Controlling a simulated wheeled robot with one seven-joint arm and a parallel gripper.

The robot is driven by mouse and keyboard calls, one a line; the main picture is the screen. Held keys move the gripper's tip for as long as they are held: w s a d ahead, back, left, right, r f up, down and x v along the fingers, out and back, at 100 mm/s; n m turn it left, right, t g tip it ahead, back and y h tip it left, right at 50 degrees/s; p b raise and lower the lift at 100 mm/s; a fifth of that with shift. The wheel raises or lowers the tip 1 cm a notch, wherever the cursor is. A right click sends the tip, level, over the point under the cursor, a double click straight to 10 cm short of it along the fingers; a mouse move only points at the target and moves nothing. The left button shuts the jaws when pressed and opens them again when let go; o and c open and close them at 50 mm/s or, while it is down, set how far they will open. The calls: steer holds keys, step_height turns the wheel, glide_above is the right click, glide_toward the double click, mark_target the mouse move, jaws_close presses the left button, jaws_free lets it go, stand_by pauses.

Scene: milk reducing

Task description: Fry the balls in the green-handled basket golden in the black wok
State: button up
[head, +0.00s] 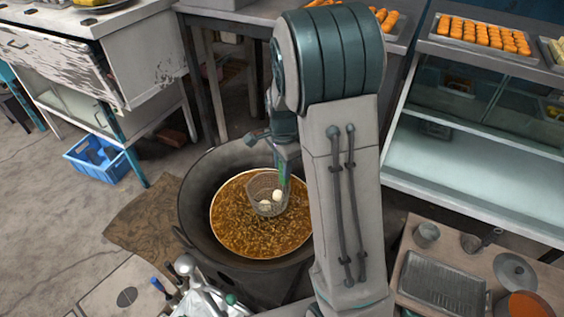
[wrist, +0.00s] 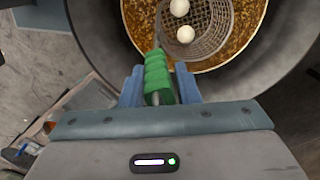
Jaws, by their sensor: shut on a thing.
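The black wok (head: 192,205) stands in the middle of the head view, full of brown bubbling oil (head: 240,236). The wire basket (head: 262,208) is at the oil, right of the wok's centre; I cannot tell how deep it sits. Pale, whitish balls (head: 277,196) lie in it, and two show in the wrist view (wrist: 186,34). In the wrist view the basket's green handle (wrist: 157,75) runs between the blue fingers of my gripper (wrist: 159,88), which is shut on it. In the head view my arm hides the wok's right side.
Trays of orange fried pieces (head: 483,36) stand on the counter at upper right. A low table with a rectangular pan (head: 440,284) and cups is at lower right. A blue crate (head: 97,158) sits on the floor at left. Utensils (head: 190,282) lie in front of the wok.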

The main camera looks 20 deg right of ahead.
step_height(320, 180, down, 14)
steer(key=b, duration=0.9)
stand_by(6.5)
